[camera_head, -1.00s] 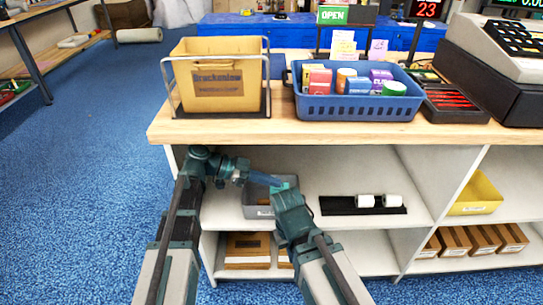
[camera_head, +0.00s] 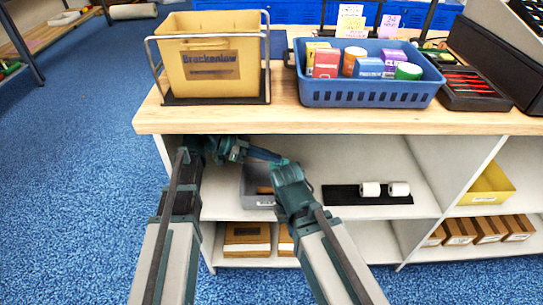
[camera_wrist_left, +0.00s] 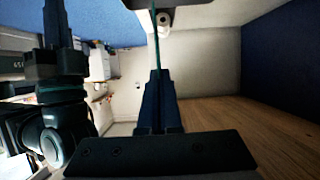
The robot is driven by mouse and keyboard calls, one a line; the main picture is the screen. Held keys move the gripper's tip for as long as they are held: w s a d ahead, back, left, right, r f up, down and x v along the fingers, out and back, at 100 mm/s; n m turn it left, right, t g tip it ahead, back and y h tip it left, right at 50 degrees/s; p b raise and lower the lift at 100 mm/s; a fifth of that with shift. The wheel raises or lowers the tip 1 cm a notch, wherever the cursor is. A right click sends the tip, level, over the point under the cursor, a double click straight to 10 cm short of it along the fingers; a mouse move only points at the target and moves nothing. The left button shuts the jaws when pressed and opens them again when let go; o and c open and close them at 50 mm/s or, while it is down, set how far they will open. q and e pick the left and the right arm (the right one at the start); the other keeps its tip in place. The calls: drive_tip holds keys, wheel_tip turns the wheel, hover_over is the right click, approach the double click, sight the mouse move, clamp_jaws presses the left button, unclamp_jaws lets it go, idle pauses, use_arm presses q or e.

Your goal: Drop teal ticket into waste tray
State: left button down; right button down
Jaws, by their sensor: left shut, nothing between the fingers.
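My left gripper (camera_head: 276,157) points right under the counter's front edge, its fingers together. In the left wrist view its dark fingers (camera_wrist_left: 158,78) are shut, with a thin teal strip (camera_wrist_left: 156,40) beyond their tips, seen edge-on. A small teal patch (camera_head: 284,162) where the two grippers meet may be the teal ticket. My right gripper (camera_head: 287,172) reaches up to that patch; its fingertips are too small to judge. A grey tray (camera_head: 255,200) stands on the upper shelf behind and below the grippers, partly hidden by them. Its label cannot be read.
The wooden counter (camera_head: 330,121) carries a yellow bin (camera_head: 210,85) in a metal frame and a blue basket (camera_head: 370,95) of small boxes. A black mat (camera_head: 340,195) with white rolls and a yellow tray (camera_head: 487,185) are on the shelf. Brown boxes (camera_head: 247,240) sit below.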

sight(271, 169)
use_arm(q)
drive_tip(key=shift+f+b, duration=2.4)
drive_tip(key=shift+f, duration=0.3)
drive_tip(key=c, duration=1)
unclamp_jaws()
drive_tip(key=shift+c, duration=0.2)
drive_tip(key=shift+r, duration=0.15)
